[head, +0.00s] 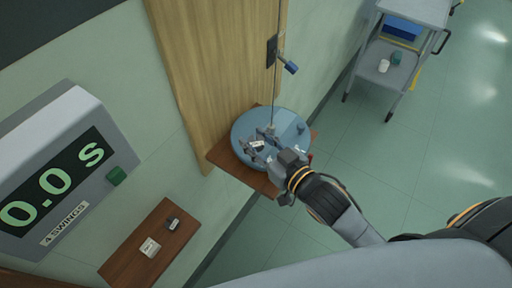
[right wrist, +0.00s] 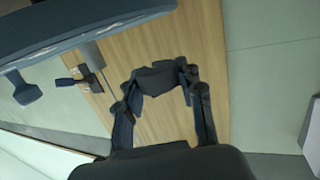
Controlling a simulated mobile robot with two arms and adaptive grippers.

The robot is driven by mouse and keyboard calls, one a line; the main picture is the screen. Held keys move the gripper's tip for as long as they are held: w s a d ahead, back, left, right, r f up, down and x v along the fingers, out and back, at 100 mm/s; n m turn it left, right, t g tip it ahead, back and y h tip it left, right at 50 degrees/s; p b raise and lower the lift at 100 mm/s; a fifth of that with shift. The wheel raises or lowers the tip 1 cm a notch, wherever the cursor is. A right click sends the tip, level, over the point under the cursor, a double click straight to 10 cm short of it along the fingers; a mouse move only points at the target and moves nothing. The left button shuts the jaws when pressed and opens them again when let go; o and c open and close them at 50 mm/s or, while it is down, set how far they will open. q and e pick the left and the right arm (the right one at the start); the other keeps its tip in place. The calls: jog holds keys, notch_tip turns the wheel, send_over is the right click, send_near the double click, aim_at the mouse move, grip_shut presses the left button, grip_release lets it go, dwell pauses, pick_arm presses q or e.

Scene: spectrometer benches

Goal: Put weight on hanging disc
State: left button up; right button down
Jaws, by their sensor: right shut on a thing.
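The hanging disc (head: 286,122) is a blue-grey round plate at the centre of the head view, with a thin rod rising from it. Its rim (right wrist: 95,32) crosses the top left of the right wrist view. My right gripper (head: 258,147) is over the disc's near part. It is shut on a small dark weight (right wrist: 158,77) that shows between its fingers in the right wrist view. I cannot tell whether the weight touches the disc. My left gripper is not in view.
A brown wall shelf (head: 221,155) is beneath the disc. A clamp with a blue handle (head: 289,66) is on the wooden board. A timer (head: 60,170) reads 0.0 s. A lower shelf (head: 126,262) holds a small grey block (head: 173,224). A cart (head: 372,76) stands at the back right.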

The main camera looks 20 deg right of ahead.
aim_at(256, 148)
jog(key=shift+w+d+f, duration=0.1)
jog(key=shift+w+f, duration=0.5)
notch_tip(256, 148, down, 2)
jog(key=shift+s+f+p, duration=0.1)
jog(key=shift+f+p, duration=0.1)
jog(key=shift+p, duration=0.2)
jog(key=shift+f, duration=0.45)
jog(key=c, duration=0.8)
grip_release()
jog(key=shift+c, duration=0.2)
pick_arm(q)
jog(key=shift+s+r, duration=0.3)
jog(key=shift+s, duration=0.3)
pick_arm(e)
jog(key=shift+s+r, duration=0.15)
